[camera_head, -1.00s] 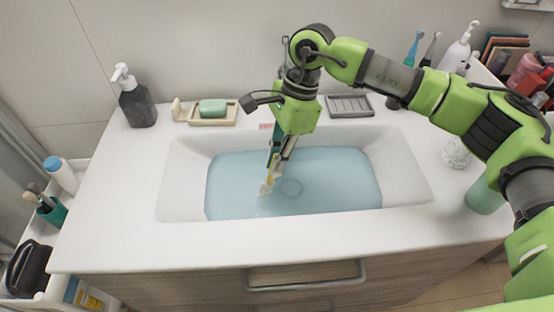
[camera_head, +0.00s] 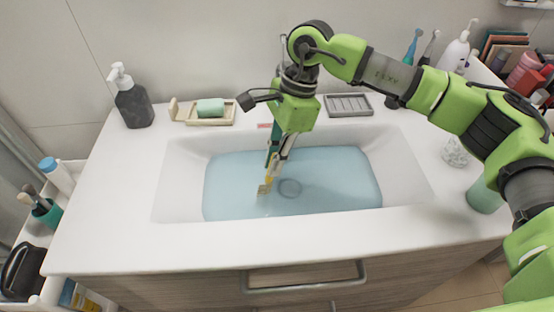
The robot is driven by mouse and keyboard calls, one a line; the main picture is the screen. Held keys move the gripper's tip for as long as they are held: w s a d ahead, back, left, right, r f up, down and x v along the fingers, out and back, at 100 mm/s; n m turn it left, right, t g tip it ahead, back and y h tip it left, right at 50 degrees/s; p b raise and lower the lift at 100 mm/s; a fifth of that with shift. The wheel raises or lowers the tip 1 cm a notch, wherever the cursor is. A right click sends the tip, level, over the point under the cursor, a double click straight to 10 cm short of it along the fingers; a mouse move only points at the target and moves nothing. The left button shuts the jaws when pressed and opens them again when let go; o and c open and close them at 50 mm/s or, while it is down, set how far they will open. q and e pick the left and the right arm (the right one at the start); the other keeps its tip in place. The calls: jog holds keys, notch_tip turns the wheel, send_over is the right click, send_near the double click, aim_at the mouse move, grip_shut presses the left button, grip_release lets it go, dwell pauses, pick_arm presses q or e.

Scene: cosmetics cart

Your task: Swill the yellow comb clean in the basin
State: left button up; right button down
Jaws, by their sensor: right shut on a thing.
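The white basin (camera_head: 405,180) is set in the counter and holds light blue water (camera_head: 335,185). My right gripper (camera_head: 272,172) points down over the basin, shut on the yellow comb (camera_head: 266,186). The comb shows as a small yellow piece below the fingers, left of the dark round drain (camera_head: 290,188). Its lower end appears to be at or in the water; the exact depth cannot be told. The fingers hide part of the comb. My left gripper is out of view.
A dark soap dispenser (camera_head: 132,100) and a green soap bar (camera_head: 210,106) on a dish stand at the back left. A grey ridged tray (camera_head: 348,105) lies behind the basin. A green cup (camera_head: 484,195) and a clear glass (camera_head: 456,152) stand at the right. The front counter is clear.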

jog(key=shift+d+b, duration=0.3)
jog(key=shift+d, duration=0.1)
dwell(0.3)
notch_tip(320, 180, up, 14)
jog(key=p, duration=0.7)
dwell(0.6)
dwell(1.0)
